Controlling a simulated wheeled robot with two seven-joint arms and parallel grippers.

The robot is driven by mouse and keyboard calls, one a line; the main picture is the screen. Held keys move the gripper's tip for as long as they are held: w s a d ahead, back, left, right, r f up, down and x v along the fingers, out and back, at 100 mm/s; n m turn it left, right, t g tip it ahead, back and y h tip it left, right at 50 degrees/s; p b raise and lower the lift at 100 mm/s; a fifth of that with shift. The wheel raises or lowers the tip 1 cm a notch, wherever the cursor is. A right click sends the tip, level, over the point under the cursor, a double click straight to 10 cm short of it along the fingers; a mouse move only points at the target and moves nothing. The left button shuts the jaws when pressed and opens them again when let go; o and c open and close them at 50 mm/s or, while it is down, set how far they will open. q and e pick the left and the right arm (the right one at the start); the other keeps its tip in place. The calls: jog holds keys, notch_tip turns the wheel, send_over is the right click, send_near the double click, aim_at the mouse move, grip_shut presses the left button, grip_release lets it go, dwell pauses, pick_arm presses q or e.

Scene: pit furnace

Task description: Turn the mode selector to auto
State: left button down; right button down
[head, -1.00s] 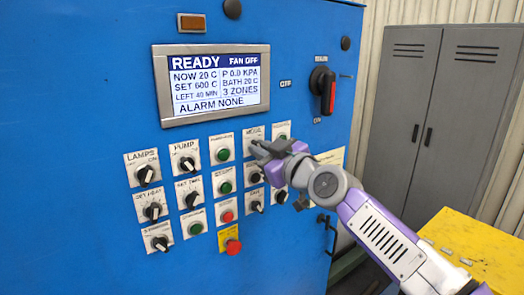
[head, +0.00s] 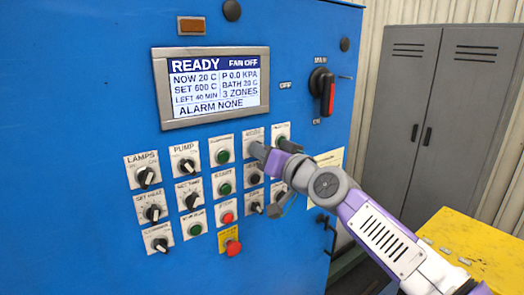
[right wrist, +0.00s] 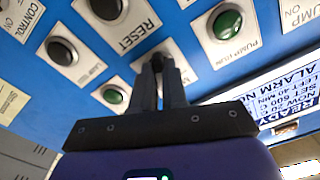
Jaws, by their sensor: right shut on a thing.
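The mode selector is a small black knob on a white plate (head: 252,133) in the upper row of the blue control panel. In the head view my right gripper (head: 262,153) covers the knob, so its pointer and setting are hidden. In the right wrist view the fingers (right wrist: 160,85) are closed together on the black knob (right wrist: 157,62), at the panel face. I cannot read which position it points to. My left gripper is not in view.
A screen (head: 214,85) above reads READY, FAN OFF and ALARM NONE. Several knobs and buttons surround the gripper closely, including a green button (head: 222,156) and a red emergency button (head: 233,248).

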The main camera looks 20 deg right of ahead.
jog(key=shift+m, duration=0.6)
jog(key=c, duration=1.2)
grip_release()
jog(key=shift+o, duration=0.2)
jog(key=shift+s, duration=0.1)
jog(key=b+v, duration=0.1)
jog(key=v, duration=0.6)
jog(key=shift+s+b, duration=0.15)
jog(key=shift+b, duration=0.15)
jog(key=shift+d, duration=0.1)
